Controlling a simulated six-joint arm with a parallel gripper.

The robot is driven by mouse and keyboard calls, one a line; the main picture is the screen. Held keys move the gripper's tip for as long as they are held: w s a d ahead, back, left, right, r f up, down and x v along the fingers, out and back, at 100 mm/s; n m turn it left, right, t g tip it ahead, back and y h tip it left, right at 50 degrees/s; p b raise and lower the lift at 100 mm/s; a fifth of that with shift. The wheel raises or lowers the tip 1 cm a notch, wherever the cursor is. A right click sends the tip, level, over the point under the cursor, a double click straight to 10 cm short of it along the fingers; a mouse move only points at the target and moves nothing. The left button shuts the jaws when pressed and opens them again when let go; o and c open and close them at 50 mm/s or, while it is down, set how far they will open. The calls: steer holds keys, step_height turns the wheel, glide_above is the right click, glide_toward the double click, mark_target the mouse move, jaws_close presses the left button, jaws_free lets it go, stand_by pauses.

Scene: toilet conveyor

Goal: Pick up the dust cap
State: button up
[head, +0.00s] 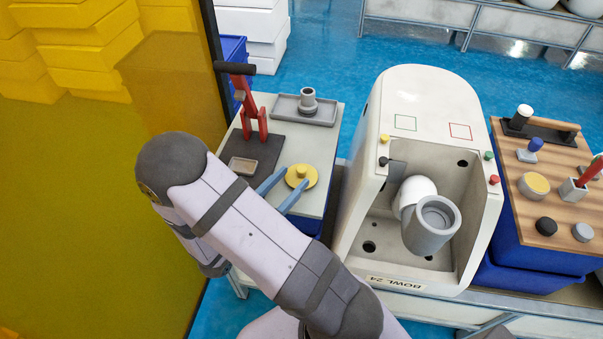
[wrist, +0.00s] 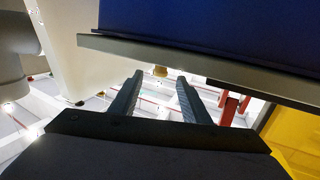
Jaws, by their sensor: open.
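A yellow round cap with a raised knob, which looks like the dust cap (head: 301,176), lies on the pale side table (head: 318,141). In the wrist view only a small yellow part of it (wrist: 160,70) shows between the fingertips, beside the table's edge. My gripper (head: 290,183) is open, with its blue-grey fingers reaching in from the lower left toward the cap's knob. In the wrist view the fingers (wrist: 160,82) are spread on either side of the yellow part. I cannot tell whether they touch it.
The white toilet bowl unit (head: 425,90) stands to the right. A wooden-topped bench (head: 520,187) with several small parts is farther right.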

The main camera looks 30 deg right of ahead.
mark_target(298, 172)
steer(key=shift+p+x, duration=0.65)
steer(key=shift+x, duration=2.1)
jaws_close()
